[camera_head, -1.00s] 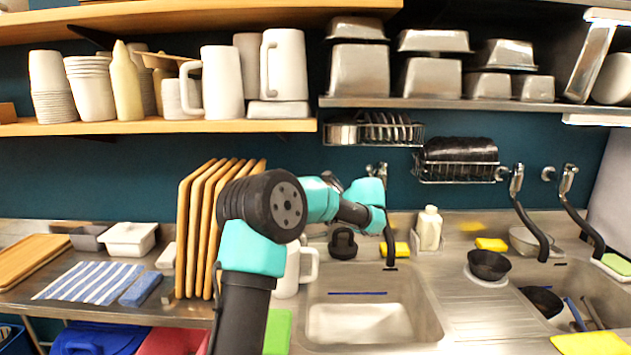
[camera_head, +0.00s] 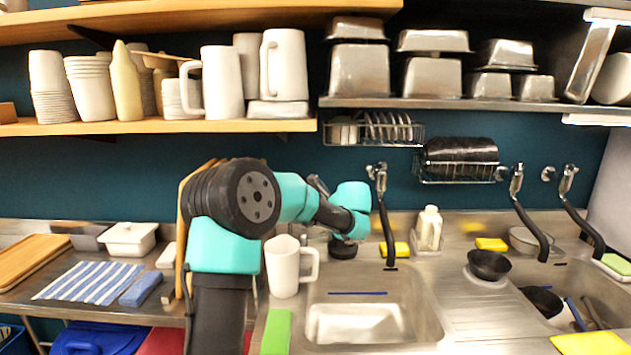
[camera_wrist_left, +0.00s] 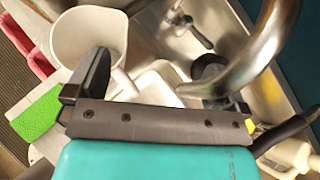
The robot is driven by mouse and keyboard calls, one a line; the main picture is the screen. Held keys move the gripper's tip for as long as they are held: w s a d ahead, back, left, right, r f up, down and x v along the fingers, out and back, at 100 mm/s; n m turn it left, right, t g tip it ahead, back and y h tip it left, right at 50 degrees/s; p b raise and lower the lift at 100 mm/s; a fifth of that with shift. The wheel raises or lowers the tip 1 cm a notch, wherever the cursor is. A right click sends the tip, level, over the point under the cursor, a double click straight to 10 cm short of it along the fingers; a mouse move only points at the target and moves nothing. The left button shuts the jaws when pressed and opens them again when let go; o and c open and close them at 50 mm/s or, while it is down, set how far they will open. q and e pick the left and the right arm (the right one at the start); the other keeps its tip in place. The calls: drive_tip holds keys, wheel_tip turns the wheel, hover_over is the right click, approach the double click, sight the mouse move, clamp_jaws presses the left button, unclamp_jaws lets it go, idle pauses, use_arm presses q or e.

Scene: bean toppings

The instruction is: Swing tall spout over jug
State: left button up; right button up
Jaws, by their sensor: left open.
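A curved metal spout (camera_wrist_left: 268,55) crosses the upper right of the left wrist view and passes close to my right-hand finger. I cannot tell whether they touch. In the head view I cannot clearly match it, as my arm covers that area. The white jug (camera_head: 283,266) stands upright on the counter left of the sink, handle to the right. It also shows at the upper left of the wrist view (camera_wrist_left: 88,40). My left gripper (camera_wrist_left: 165,88) is open, its fingers wide apart. In the head view it is above the back of the left sink, fingertips hidden.
A black hose tap (camera_head: 386,225) hangs over the left sink (camera_head: 360,322). A black object (camera_head: 342,248) sits behind the sink. A yellow sponge (camera_head: 395,249) and soap bottle (camera_head: 429,230) stand to its right. A green sponge (camera_head: 277,331) lies before the jug. Wooden boards (camera_head: 184,225) stand left.

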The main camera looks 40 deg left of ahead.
use_arm(q)
drive_tip(key=shift+s, duration=0.5)
drive_tip(key=shift+a, duration=0.1)
drive_tip(key=s+a, duration=0.5)
drive_tip(key=s, duration=0.4)
drive_tip(key=shift+s, duration=0.35)
idle(0.9)
drive_tip(key=shift+a, duration=0.1)
drive_tip(key=v, duration=0.8)
drive_tip(key=shift+s+r, duration=0.3)
drive_tip(key=shift+s, duration=0.15)
idle(0.5)
